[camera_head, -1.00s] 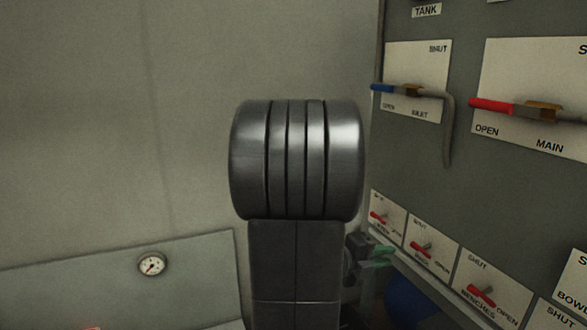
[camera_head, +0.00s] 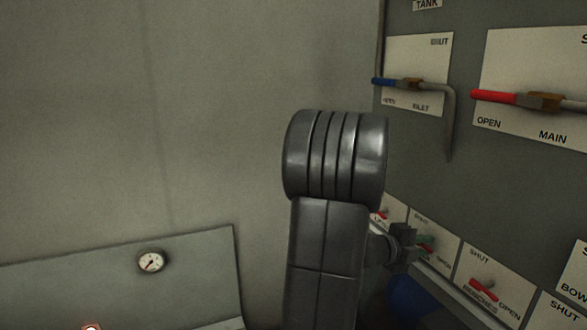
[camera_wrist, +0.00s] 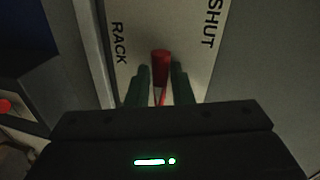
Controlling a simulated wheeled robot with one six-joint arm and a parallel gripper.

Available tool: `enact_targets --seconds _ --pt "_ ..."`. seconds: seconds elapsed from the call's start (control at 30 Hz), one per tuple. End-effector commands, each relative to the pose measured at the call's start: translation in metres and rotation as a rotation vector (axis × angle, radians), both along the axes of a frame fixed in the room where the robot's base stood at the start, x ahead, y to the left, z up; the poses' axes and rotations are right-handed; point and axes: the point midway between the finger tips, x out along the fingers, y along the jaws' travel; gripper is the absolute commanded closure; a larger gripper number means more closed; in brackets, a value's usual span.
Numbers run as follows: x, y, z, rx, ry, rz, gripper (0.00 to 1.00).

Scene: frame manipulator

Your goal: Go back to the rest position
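In the wrist view my gripper (camera_wrist: 161,80) has two dark green fingers standing apart. A red valve handle (camera_wrist: 161,65) shows between and just beyond their tips, with thin gaps on both sides. The handle is on a pale plate (camera_wrist: 190,45) lettered "RACK" and "SHUT". In the head view my gripper (camera_head: 425,241) is partly hidden behind my arm, close to the lower row of small red-handled valves on the panel. Whether the fingers touch the handle cannot be told.
The grey panel (camera_head: 520,185) on the right carries a blue-handled lever (camera_head: 385,82), a larger red-handled lever (camera_head: 495,97) and another small red valve (camera_head: 482,287). A round gauge (camera_head: 151,262) sits lower left. The wall at left is bare.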

Motion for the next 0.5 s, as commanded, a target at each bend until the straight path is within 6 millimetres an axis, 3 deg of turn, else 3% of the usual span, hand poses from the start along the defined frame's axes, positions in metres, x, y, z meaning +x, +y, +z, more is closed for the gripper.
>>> enact_targets --seconds 0.2,0.5 --pt "0.0000 0.0003 0.0034 -0.050 0.122 0.000 0.80" --pt "-0.0001 0.0001 0.0018 -0.067 0.157 -0.002 0.80"
